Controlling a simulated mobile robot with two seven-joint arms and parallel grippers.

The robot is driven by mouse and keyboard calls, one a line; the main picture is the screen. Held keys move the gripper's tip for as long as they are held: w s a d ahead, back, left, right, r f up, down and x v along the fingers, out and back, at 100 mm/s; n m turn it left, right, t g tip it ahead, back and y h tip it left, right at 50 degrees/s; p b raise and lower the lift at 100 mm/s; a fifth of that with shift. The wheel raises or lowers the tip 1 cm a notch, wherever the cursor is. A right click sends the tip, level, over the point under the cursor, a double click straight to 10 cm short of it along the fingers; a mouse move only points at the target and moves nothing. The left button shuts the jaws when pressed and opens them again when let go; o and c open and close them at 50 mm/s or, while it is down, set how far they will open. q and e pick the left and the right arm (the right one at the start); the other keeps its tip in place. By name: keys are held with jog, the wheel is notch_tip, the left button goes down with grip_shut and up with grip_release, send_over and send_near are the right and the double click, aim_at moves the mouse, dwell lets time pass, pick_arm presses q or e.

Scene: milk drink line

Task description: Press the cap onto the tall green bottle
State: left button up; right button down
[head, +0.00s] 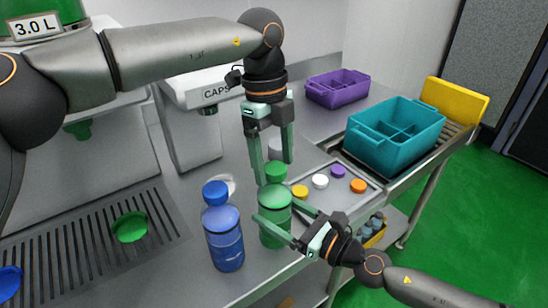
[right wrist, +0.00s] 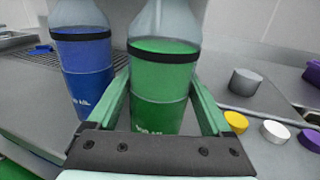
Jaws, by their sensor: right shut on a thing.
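The tall green bottle (head: 274,219) stands upright on the counter in the head view. It also fills the middle of the right wrist view (right wrist: 162,85), where its top is cut off. My right gripper (head: 290,228) is shut on its body, one finger on each side. A green cap (head: 276,170) shows at the top of the bottle; whether it is fully seated I cannot tell. My left gripper (head: 274,172) points down from above, its fingers apart with the cap between or just behind the tips. Contact with the cap is unclear.
A blue bottle (head: 225,240) with a blue cap (head: 215,193) stands close to the left. A tray (head: 345,196) of loose caps lies to the right, beside a grey cylinder (right wrist: 245,82). Teal (head: 395,140) and purple (head: 337,88) crates are behind. A drip grate (head: 85,245) is at left.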

pick_arm(q)
jog(key=shift+o, duration=0.2)
notch_tip(320, 180, up, 12)
jog(key=w+a, duration=0.1)
dwell(0.5)
pick_arm(e)
grip_release()
pick_arm(q)
jog(key=shift+f, duration=0.1)
notch_tip(320, 180, down, 5)
jog(key=b, duration=0.5)
jog(key=shift+f, duration=0.15)
jog(key=shift+f+b, duration=0.35)
jog(key=shift+b, duration=0.2)
pick_arm(e)
jog(key=v, duration=1.2)
jog(key=shift+s+d, duration=0.15)
jog(key=shift+s, duration=0.1)
